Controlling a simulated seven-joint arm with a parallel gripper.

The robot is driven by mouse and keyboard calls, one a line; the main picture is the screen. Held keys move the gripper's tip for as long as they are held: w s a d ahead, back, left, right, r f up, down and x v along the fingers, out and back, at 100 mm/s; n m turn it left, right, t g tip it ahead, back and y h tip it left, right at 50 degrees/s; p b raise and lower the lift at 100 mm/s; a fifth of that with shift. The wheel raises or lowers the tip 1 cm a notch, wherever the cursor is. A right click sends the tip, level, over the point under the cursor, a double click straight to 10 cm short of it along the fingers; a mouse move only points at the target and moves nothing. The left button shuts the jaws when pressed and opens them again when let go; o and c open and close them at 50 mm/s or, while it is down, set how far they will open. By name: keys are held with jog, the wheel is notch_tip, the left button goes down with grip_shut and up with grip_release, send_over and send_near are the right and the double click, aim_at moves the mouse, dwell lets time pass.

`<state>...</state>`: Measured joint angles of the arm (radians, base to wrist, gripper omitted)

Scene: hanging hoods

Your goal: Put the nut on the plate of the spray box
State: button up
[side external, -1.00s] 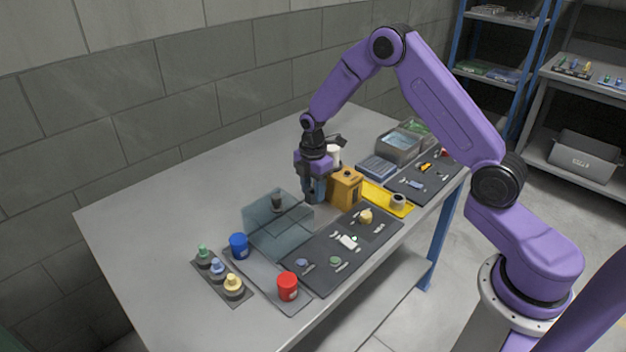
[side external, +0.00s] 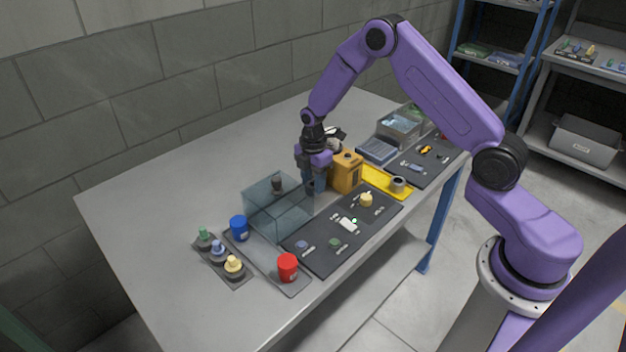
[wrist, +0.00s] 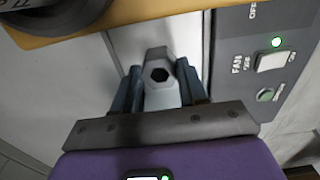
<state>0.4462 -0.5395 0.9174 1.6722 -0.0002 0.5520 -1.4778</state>
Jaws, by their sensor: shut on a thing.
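My gripper (side external: 314,189) points down between the clear box and the orange box. In the wrist view its blue fingers (wrist: 160,90) are shut on a silver hexagonal nut (wrist: 157,57) with a dark hole. The nut is too small to make out in the side view. A clear see-through box (side external: 275,208) with a dark knob on top stands left of my gripper, which I take to be the spray box. A grey plate (side external: 262,262) reaches forward from under it. I cannot tell whether the gripper touches the clear box.
The orange box (side external: 346,172) stands close on the right and fills the top of the wrist view (wrist: 120,22). A dark panel (side external: 318,258) with a fan switch (side external: 347,224) lies in front. A blue can (side external: 239,228), red can (side external: 287,267) and several bottles stand left.

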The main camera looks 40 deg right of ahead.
jog(key=shift+f, duration=0.55)
jog(key=o, duration=1.3)
notch_tip(320, 180, up, 16)
jog(key=s+a+r+m, duration=0.1)
jog(key=s+a+r, duration=0.3)
jog(key=s+a, duration=0.3)
jog(key=s+m, duration=0.1)
jog(key=s, duration=0.9)
jog(key=s+r+m, duration=0.1)
jog(key=s+m, duration=0.1)
jog(key=s, duration=0.7)
jog(key=s+r+m, duration=0.1)
jog(key=s, duration=0.9)
jog(key=shift+s+a, duration=0.15)
jog(key=shift+s, duration=0.2)
